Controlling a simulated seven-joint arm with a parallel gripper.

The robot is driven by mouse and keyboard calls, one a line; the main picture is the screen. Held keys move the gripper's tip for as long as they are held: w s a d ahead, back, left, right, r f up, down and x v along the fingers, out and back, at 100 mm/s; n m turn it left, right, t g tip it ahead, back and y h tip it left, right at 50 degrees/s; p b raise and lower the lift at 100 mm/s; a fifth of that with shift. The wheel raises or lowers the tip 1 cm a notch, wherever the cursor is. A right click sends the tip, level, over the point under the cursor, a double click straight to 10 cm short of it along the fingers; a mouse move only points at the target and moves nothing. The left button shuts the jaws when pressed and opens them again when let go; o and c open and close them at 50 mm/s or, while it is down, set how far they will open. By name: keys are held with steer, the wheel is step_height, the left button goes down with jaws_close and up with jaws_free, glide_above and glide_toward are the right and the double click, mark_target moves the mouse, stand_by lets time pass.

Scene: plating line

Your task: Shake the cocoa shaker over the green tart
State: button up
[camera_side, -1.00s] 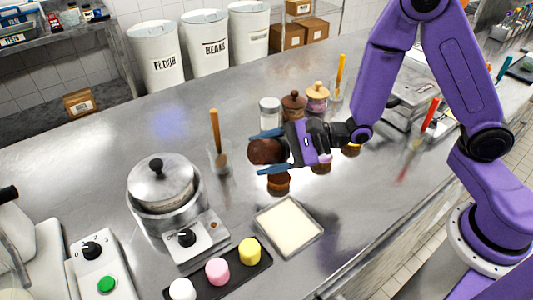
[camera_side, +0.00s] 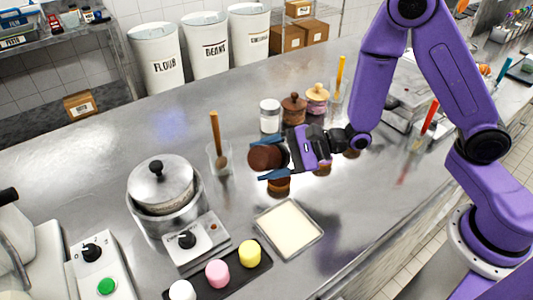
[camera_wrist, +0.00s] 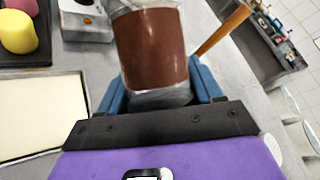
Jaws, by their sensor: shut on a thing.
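My gripper (camera_side: 272,158) is shut on the cocoa shaker (camera_side: 263,159), a clear cylinder with dark brown contents. In the side view its round brown end points left, so it looks tipped over. In the wrist view the shaker (camera_wrist: 150,48) sits between the blue fingers. The gripper is above the counter. A small tart (camera_side: 279,185) with a brown-orange side stands just below the gripper, and its top is partly hidden. Other tarts behind it are mostly hidden by my gripper and wrist. I cannot make out a green top on any of them.
A cup with a wooden spoon (camera_side: 215,135) is at left. A cream-filled tray (camera_side: 289,228) and a black tray (camera_side: 205,292) of coloured cakes lie in front.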

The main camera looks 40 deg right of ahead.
steer(key=shift+r, duration=1.05)
steer(key=shift+f, duration=1.1)
steer(key=shift+a+r, duration=0.1)
steer(key=shift+r, duration=0.05)
